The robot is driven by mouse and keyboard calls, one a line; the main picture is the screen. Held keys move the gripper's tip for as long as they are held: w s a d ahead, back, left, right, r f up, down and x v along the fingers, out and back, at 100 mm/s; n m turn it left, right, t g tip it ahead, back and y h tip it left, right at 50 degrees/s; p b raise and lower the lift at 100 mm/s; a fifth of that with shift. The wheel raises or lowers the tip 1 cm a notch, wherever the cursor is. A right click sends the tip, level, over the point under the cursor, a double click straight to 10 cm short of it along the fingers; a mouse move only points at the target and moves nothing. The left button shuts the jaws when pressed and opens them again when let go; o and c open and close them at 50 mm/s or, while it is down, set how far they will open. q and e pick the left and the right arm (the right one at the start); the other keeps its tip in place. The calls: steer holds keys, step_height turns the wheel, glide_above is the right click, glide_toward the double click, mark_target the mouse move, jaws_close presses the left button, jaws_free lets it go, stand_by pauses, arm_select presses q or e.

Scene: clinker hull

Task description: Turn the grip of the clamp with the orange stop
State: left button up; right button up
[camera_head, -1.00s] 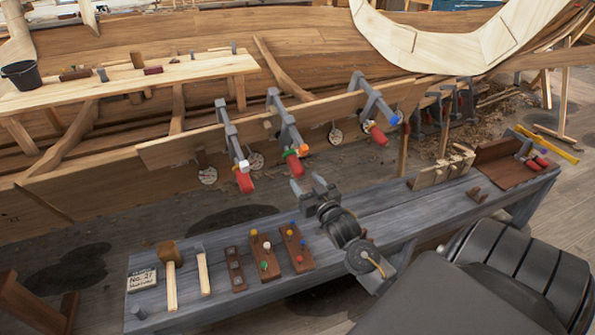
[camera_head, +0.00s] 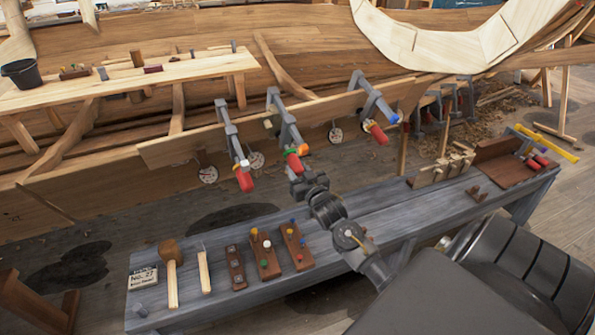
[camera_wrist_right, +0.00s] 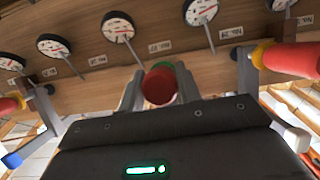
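The clamp with the orange stop (camera_head: 303,149) is the middle one of three on the plank in the head view. It has a grey bar (camera_head: 286,121) and a red grip (camera_head: 294,163). My right gripper (camera_head: 295,178) is at this grip, coming from below and in front. In the right wrist view, the grip's round red end (camera_wrist_right: 158,86) lies between the two fingers of my right gripper (camera_wrist_right: 159,92), with a green collar (camera_wrist_right: 166,68) behind it. The fingers look apart, with narrow gaps beside the grip. The orange stop is hidden there. My left gripper is out of view.
A left clamp (camera_head: 231,135) and a right clamp with a blue stop (camera_head: 394,118) flank it. Several dials (camera_wrist_right: 118,27) sit along the plank in the wrist view. Below, a grey bench (camera_head: 215,222) holds a mallet (camera_head: 171,262) and small peg boards.

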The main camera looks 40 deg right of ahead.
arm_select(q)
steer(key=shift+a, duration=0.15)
arm_select(e)
steer(key=shift+c, duration=1.2)
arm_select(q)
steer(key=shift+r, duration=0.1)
arm_select(e)
steer(key=shift+r+m+y+p, duration=0.15)
steer(key=shift+m+y+p, duration=0.6)
steer(key=shift+p, duration=0.2)
steer(key=shift+m+t+y+p, duration=0.4)
steer(key=shift+m+y, duration=0.05)
steer(key=shift+m+y+p, duration=0.4)
steer(key=shift+m+y, duration=0.2)
steer(key=shift+y, duration=0.1)
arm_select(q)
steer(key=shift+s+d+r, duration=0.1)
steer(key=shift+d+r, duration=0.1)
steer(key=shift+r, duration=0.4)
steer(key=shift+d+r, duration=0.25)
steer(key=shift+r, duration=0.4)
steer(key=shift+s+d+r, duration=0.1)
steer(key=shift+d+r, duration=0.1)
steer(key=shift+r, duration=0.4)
arm_select(e)
steer(key=shift+m+t+y, duration=0.4)
steer(key=shift+m+y, duration=0.1)
steer(key=shift+m, duration=0.2)
arm_select(q)
steer(key=shift+p, duration=0.3)
